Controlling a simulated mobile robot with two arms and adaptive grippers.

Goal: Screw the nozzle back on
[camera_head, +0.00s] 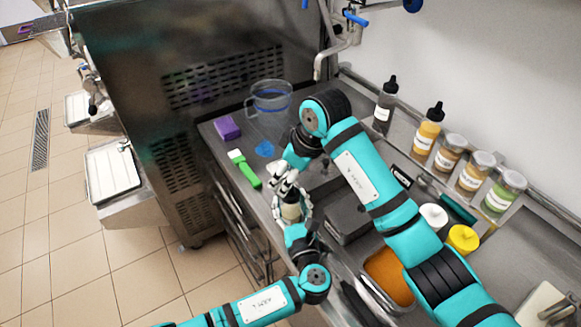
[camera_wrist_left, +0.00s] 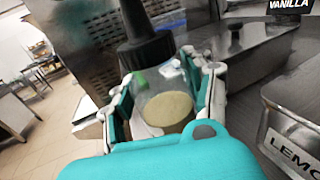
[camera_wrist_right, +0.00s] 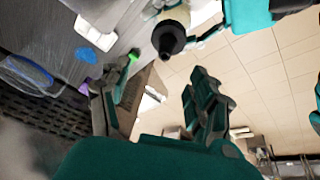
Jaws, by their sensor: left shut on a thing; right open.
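My left gripper (camera_head: 292,208) is shut around a squeeze bottle (camera_wrist_left: 168,108) with pale beige contents, held near the counter's front edge. The black nozzle (camera_wrist_left: 145,45) sits on the bottle's top, spout upward; I cannot tell how tightly it is seated. The nozzle also shows in the right wrist view (camera_wrist_right: 168,38), beyond the fingers. My right gripper (camera_wrist_right: 155,100) is open and empty between its fingers. In the head view the right gripper (camera_head: 283,178) is just above the bottle and hides its top.
A clear jug (camera_head: 269,100), a purple block (camera_head: 228,128), a blue patch (camera_head: 264,149) and a green-handled brush (camera_head: 246,170) lie left on the counter. Bottles and jars (camera_head: 450,156) line the wall. A dark lidded container (camera_head: 347,220) and an orange-filled tub (camera_head: 388,272) are right of the grippers.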

